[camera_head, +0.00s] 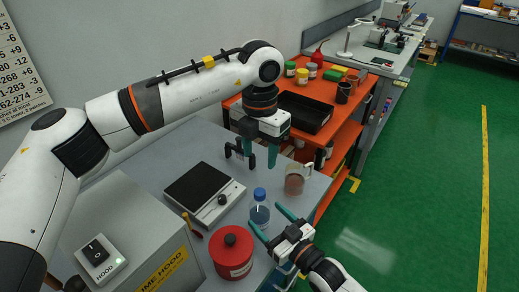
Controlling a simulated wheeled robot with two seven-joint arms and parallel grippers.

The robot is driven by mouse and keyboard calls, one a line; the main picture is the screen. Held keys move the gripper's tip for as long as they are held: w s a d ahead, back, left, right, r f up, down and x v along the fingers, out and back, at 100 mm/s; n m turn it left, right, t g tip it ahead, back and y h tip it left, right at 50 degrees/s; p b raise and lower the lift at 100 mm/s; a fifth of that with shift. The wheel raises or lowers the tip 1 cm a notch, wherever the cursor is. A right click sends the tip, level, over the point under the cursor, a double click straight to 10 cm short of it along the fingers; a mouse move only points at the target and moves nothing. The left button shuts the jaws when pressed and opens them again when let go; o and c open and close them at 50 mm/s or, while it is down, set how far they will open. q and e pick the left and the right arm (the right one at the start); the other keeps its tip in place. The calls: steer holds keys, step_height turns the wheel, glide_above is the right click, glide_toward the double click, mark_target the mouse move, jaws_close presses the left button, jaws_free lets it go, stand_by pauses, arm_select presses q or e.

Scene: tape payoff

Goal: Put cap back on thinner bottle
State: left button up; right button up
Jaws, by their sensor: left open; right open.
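The clear bottle (260,214) with bluish liquid stands upright on the grey bench. A blue cap (260,193) sits at the top of its neck; whether it is fully seated I cannot tell. My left gripper (261,157) is open and empty, pointing down above and behind the bottle, apart from the cap. My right gripper (265,215) is open at the bottle's front right. Its two green fingers reach towards the bottle, one tip on either side of it in the picture. Whether they touch it I cannot tell.
A red canister (231,254) stands close at the bottle's front left. A hotplate-like device (200,188) lies left, and a jar with pinkish liquid (294,184) stands back right. The grey hood box (130,235) fills the front left. An orange shelf (339,127) stands behind.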

steer(key=v, duration=0.8)
steer(key=shift+b, duration=0.35)
steer(key=shift+s, duration=0.1)
